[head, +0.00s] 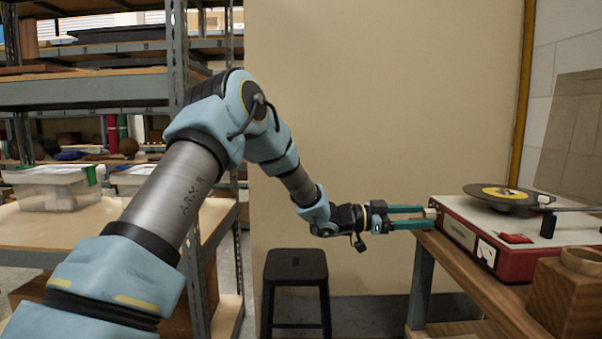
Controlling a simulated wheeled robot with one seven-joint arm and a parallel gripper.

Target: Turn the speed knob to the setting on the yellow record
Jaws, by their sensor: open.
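A red record player (470,238) with a pale top stands on a wooden bench at the right. A black record with a yellow label (505,193) lies on its platter; any writing on the label is too small to read. My gripper (428,215) points right, its two teal fingers apart at the player's left end. A small pale piece shows at the fingertips; I cannot tell whether it is the speed knob or whether the fingers touch it. The knob's setting cannot be read.
The player's front has a pale dial panel (487,252), and a red piece (515,238) lies on its top. A wooden block (566,300) stands in front on the bench (462,268). A black stool (296,266) stands below my arm. Shelving with boxes fills the left.

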